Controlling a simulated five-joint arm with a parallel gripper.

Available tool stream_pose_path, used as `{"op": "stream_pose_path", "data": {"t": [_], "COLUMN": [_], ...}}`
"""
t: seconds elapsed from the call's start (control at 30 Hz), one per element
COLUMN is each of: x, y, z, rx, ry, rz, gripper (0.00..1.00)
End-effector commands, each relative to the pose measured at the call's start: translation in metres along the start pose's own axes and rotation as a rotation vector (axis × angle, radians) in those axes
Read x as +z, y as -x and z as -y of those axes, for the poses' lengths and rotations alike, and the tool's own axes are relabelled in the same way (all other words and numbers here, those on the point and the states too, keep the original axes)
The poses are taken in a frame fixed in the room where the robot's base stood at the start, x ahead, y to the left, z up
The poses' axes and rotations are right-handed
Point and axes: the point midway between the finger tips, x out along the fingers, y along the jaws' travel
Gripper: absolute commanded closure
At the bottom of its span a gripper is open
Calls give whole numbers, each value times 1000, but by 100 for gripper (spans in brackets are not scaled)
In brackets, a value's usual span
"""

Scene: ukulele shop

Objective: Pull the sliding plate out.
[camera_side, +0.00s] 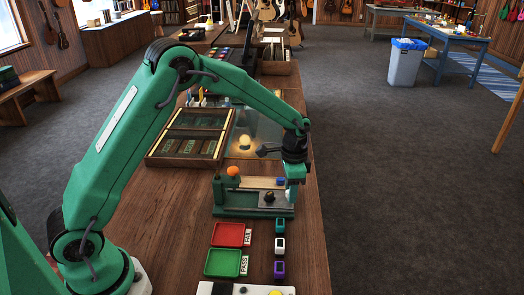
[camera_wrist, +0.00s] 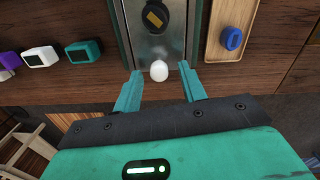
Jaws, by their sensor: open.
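The sliding plate (camera_wrist: 160,48) is a grey metal strip in a green fixture (camera_side: 232,212). It also shows in the side view (camera_side: 277,202), at the fixture's right part. A round black piece with a yellow mark (camera_wrist: 153,16) sits on it. A small white knob (camera_wrist: 160,71) is at the plate's near end in the wrist view. My gripper (camera_wrist: 160,77) is open, with one finger on each side of the knob and a visible gap to both. In the side view my gripper (camera_side: 291,189) is at the fixture's right end, and the knob cannot be made out.
A wooden strip (camera_side: 258,183) with a blue ring (camera_wrist: 232,38) lies alongside the plate. An orange ball (camera_side: 233,171) is at the fixture's left. Red (camera_side: 229,234) and green (camera_side: 222,263) trays and several small devices (camera_side: 280,245) stand nearby. The table edge is close on the right.

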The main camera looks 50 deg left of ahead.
Motion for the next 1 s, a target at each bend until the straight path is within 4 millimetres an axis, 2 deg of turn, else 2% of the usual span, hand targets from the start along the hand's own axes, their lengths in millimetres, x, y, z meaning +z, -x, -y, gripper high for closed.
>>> {"op": "stream_pose_path", "data": {"t": [0.27, 0.6, 0.8, 1.0], "x": [0, -1, 0, 0], "y": [12, 54, 73, 79], "z": [0, 0, 0, 0], "rx": [-1, -2, -1, -1], "ry": [0, 0, 0, 0], "rz": [-2, -4, -2, -2], "gripper": [59, 59, 59, 59]}}
